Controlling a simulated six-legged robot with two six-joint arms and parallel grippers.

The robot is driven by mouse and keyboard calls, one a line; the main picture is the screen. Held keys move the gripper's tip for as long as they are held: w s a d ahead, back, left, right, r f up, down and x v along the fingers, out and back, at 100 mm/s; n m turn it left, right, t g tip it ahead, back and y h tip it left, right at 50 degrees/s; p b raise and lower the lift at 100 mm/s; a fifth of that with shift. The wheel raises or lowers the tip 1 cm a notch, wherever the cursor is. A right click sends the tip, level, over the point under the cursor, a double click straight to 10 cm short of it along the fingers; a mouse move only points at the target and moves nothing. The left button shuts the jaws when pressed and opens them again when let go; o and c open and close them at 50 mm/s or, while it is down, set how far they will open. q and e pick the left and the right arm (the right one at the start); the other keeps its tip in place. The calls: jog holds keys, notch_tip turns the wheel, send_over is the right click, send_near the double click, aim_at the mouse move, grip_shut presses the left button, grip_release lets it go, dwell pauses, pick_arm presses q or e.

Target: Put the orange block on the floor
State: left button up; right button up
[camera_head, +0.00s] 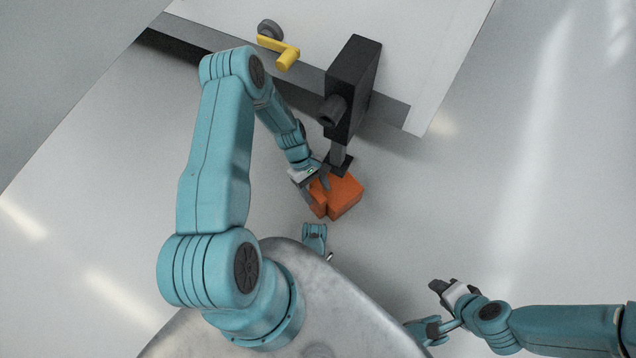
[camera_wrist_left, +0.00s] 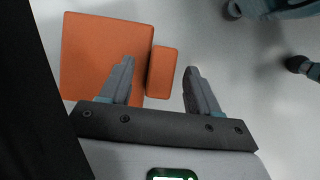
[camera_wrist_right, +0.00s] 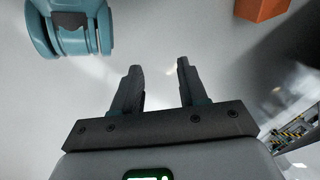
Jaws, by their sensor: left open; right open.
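The orange block (camera_head: 346,196) is on the pale floor (camera_head: 430,220) at the foot of a black jack leg (camera_head: 338,158). In the left wrist view it shows as a large orange face (camera_wrist_left: 92,55) with a smaller orange part (camera_wrist_left: 162,72) beside it. My left gripper (camera_head: 322,187) is open at the block. In the left wrist view its fingers (camera_wrist_left: 160,88) stand on either side of the smaller part, with a gap at the right finger. My right gripper (camera_wrist_right: 160,85) is open and empty above the floor. A block corner (camera_wrist_right: 262,8) shows at the top of its view.
A black box-shaped housing (camera_head: 354,85) with a round knob stands above the jack leg on the vehicle's side. A yellow handle (camera_head: 278,50) sits to its left. The floor at the right is clear.

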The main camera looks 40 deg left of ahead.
pick_arm(q)
jog(key=p+v, duration=0.3)
jog(key=v, duration=0.6)
jog(key=shift+a+r, duration=0.15)
jog(key=shift+r, duration=0.25)
pick_arm(e)
jog(key=shift+g, duration=0.6)
jog(key=s+r, duration=0.2)
jog(key=r, duration=0.1)
jog(key=s+r, duration=0.1)
jog(key=shift+s+a+r, duration=0.1)
jog(key=shift+a+r, duration=0.1)
jog(key=shift+a, duration=0.1)
